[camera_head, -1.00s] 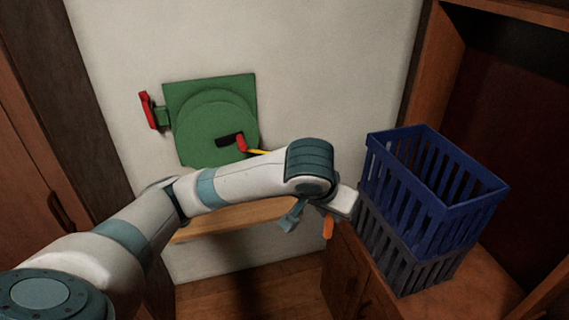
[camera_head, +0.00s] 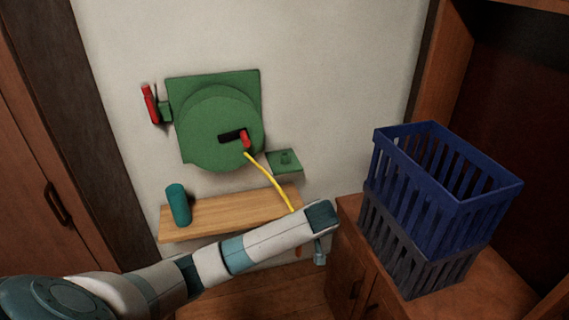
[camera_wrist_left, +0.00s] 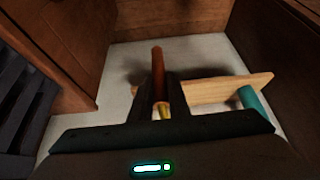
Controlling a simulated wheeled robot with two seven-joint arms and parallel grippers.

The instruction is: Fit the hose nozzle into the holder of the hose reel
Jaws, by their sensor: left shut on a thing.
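The green hose reel (camera_head: 215,115) is mounted on the pale wall, with a red outlet (camera_head: 246,139) at its right. A yellow hose (camera_head: 270,178) runs from there down behind my left arm. A small green holder (camera_head: 285,162) juts from the wall right of the reel. In the left wrist view, my left gripper (camera_wrist_left: 159,82) is shut on the orange-brown hose nozzle (camera_wrist_left: 157,62); yellow hose shows at its base. In the head view my arm hides most of the nozzle and the fingers, below and right of the holder. My right gripper is not in view.
A wooden shelf (camera_head: 225,212) sits below the reel with a teal cylinder (camera_head: 178,204) on its left end. A blue crate (camera_head: 440,195) rests on a dark grey crate (camera_head: 395,250) on the cabinet at right. The wall around the holder is clear.

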